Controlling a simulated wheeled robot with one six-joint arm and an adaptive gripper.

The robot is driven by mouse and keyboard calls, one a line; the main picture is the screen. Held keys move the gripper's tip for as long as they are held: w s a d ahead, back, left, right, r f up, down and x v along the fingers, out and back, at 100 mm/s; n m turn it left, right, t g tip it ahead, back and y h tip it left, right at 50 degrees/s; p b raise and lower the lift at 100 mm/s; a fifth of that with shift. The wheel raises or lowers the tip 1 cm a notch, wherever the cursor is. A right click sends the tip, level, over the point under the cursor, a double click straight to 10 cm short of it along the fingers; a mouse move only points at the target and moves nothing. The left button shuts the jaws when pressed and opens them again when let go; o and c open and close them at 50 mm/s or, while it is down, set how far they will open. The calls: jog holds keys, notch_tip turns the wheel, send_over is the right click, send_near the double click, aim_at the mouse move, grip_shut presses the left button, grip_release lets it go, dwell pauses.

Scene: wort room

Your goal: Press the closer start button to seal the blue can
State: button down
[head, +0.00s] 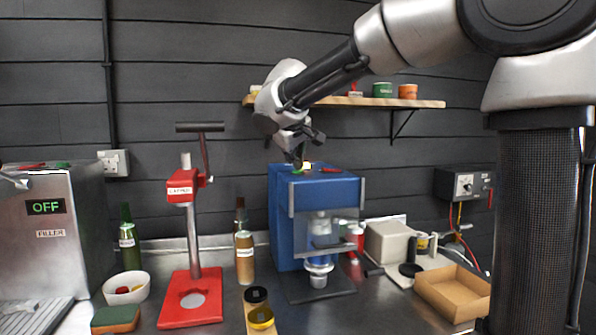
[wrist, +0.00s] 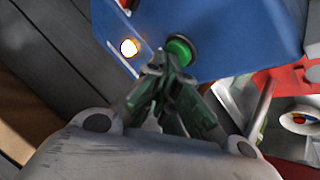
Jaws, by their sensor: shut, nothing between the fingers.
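The blue closer machine (head: 283,225) stands on the steel bench with a clear guard on its front. On its top are a green button (wrist: 180,52), a lit yellow-white lamp (wrist: 129,47) and a red part (head: 331,170). My gripper (wrist: 167,68) is shut and empty, with its fingertips right by the green button's near edge in the wrist view. I cannot tell whether they touch it. In the head view my gripper (head: 299,163) points down at the machine's top. A can with blue on it (head: 319,265) sits low at the machine's front, partly hidden by the machine's parts.
A red capper (head: 191,300) and a filler (head: 45,235) reading OFF stand to the left. Bottles stand between capper and closer. A cardboard tray (head: 455,293) and a pale box (head: 387,241) lie to the right. A wooden shelf (head: 425,103) hangs behind my arm.

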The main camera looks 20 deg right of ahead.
dwell(0.4)
jog(key=shift+r, duration=0.75)
jog(key=shift+r, duration=2.5)
jog(key=shift+m+g, duration=0.8)
jog(key=shift+g, duration=0.1)
jog(key=s+d+f, duration=0.1)
jog(key=s+d, duration=0.1)
jog(key=s+d+f, duration=0.1)
jog(key=s+d, duration=0.2)
jog(key=s+d+f, duration=0.2)
jog(key=s+d, duration=0.1)
jog(key=shift+d, duration=0.1)
jog(key=s+d+f+m+g+y, duration=0.1)
jog(key=s+d+f, duration=0.3)
jog(key=s+f, duration=0.5)
jog(key=s+d+f+m+g+y, duration=0.1)
jog(key=s+d+f+m, duration=0.1)
jog(key=s+f, duration=0.7)
jog(key=s+d, duration=0.1)
jog(key=s, duration=0.7)
jog(key=shift+s+d+m+g+y, duration=0.2)
jog(key=shift+d+m+g+y, duration=0.15)
jog(key=shift+m+g+y, duration=0.05)
